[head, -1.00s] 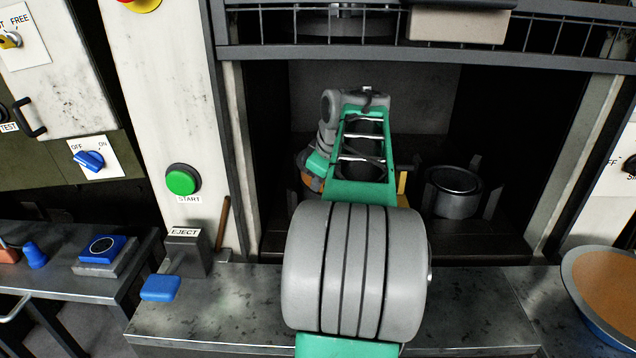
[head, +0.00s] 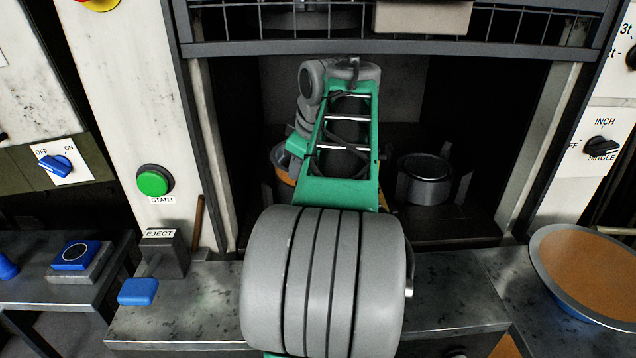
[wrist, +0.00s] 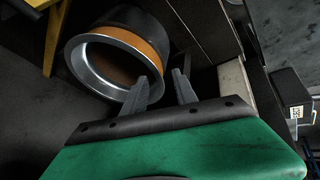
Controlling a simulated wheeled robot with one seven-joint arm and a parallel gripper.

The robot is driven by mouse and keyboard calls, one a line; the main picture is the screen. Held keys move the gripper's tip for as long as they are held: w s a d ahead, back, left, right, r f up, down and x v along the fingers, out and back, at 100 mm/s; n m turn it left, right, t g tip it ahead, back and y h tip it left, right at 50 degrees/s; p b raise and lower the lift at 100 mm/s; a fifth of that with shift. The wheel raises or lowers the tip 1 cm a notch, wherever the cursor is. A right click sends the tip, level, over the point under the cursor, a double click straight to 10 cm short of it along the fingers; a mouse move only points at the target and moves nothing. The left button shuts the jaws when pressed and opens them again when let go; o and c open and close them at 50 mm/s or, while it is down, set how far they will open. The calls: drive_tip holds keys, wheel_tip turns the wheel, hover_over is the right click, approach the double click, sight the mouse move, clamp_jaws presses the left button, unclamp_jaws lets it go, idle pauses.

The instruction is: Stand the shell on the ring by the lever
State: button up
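A round metal cup, which looks like the shell, has an orange band and a bright rim and lies in the wrist view (wrist: 148,38). Its open mouth faces the camera. In the head view a part of it (head: 285,172) shows in the press opening, left of my arm. My gripper (wrist: 162,75) has its two fingers apart, with the tips at the near side of the cup's rim. Whether they touch it, I cannot tell. The lever with a blue handle (head: 138,291) sticks out of the EJECT box (head: 163,252). I cannot make out a ring beside it.
A grey cylinder (head: 424,181) stands between posts inside the press, right of my arm. A wire guard (head: 290,20) hangs above the opening. A wide pan with orange contents (head: 590,265) is at the right. A block with a blue top (head: 75,256) sits on the left bench.

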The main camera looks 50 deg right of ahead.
drive_tip(key=s+a, duration=0.4)
drive_tip(key=s, duration=0.5)
drive_tip(key=shift+s+a+f, duration=0.2)
drive_tip(key=shift+s, duration=0.1)
